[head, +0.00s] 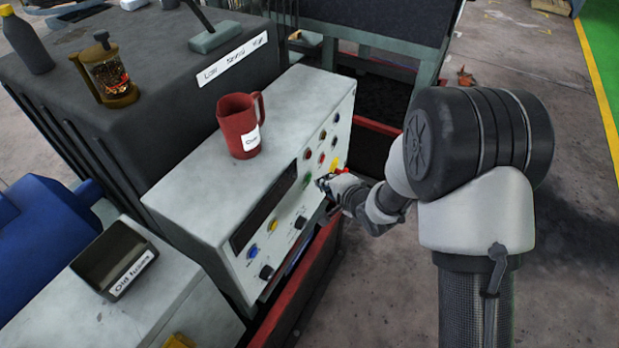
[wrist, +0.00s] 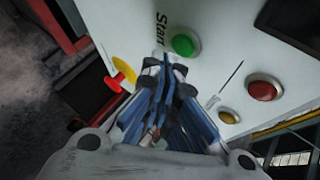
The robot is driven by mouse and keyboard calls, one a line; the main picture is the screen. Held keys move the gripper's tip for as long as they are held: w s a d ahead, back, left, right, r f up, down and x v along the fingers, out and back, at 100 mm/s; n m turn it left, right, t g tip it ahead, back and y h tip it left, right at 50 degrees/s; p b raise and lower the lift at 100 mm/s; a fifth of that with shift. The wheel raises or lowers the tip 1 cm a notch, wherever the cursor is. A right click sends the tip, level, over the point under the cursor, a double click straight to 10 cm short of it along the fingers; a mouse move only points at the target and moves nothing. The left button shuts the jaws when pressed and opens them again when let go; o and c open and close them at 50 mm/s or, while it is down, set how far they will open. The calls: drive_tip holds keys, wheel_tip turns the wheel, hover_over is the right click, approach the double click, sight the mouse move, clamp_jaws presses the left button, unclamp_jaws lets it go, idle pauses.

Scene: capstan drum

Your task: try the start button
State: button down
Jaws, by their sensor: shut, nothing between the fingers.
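The green start button (wrist: 185,43) sits on the pale front panel of the control box, beside the printed word "Start" in the wrist view. My gripper (wrist: 166,66) is shut and empty. Its blue-grey fingers point at the panel, with the tips just below and left of the green button in that view. I cannot tell whether the tips touch the panel. In the head view my gripper (head: 326,184) is at the front face of the control box (head: 213,178), and the fingertips are hard to make out.
A red mushroom button on yellow (wrist: 122,74) is left of my fingers; a red button (wrist: 264,88) and an amber button (wrist: 228,116) are to the right. A red mug (head: 238,127) stands on the box. A dark tray (head: 118,270) is at the lower left.

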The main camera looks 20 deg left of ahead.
drive_tip(key=shift+a, duration=0.15)
drive_tip(key=shift+a, duration=0.3)
idle(0.3)
drive_tip(key=shift+w+a, duration=0.1)
drive_tip(key=shift+a, duration=0.35)
idle(0.6)
drive_tip(key=shift+d, duration=0.85)
drive_tip(key=shift+s+d+p, duration=0.15)
drive_tip(key=shift+d+p, duration=0.25)
drive_tip(key=shift+d, duration=0.85)
drive_tip(key=shift+s+d+p, duration=0.15)
drive_tip(key=shift+d+p, duration=0.2)
drive_tip(key=shift+d, duration=0.9)
